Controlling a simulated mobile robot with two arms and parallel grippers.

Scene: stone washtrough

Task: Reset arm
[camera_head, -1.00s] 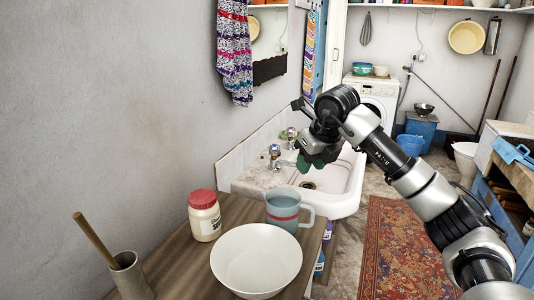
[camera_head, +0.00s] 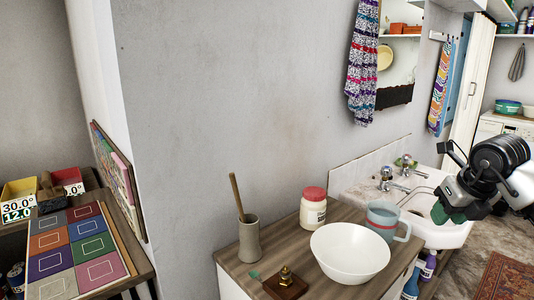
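My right gripper (camera_head: 452,208) is at the right side of the camera_head view, in front of the white sink (camera_head: 420,232). It has a dark body and dark green fingertips that point down and left. The fingertips are small and partly overlapped, so I cannot tell whether they are open or shut. I see no held object clearly. My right arm comes in from the right edge. My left gripper is not in view.
A wooden counter (camera_head: 238,262) holds a white bowl (camera_head: 350,255), a blue-grey mug (camera_head: 388,218), a red-lidded jar (camera_head: 313,210), a pot with a wooden stick (camera_head: 249,240) and a small brass-topped block (camera_head: 286,284). A coloured panel (camera_head: 75,250) lies at far left.

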